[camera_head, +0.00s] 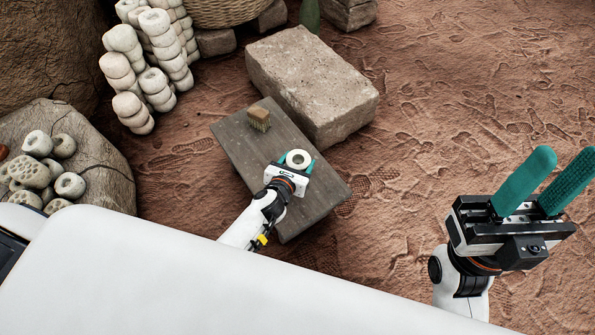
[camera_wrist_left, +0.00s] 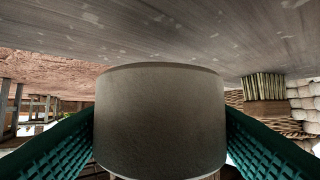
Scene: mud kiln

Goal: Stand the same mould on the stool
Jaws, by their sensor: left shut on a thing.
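The mould (camera_head: 298,159) is a pale, round piece with a hole in its top. It is upright over the grey wooden stool (camera_head: 238,146). My left gripper (camera_head: 297,163) is shut on it, with teal fingers on either side. In the left wrist view the mould (camera_wrist_left: 160,120) is a plain grey-beige cylinder between the fingers, close to the stool surface (camera_wrist_left: 200,35). I cannot tell whether it touches the stool. My right gripper (camera_head: 542,185) is empty, its two teal fingers apart, above the ground at the right.
A bristle brush (camera_head: 259,117) stands on the stool beyond the mould. A large stone block (camera_head: 312,85) lies just behind the stool. Stacked pale clay pieces (camera_head: 152,60) stand at the back left. A rock (camera_head: 95,160) with several clay pieces is at left. Bare ground is open at right.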

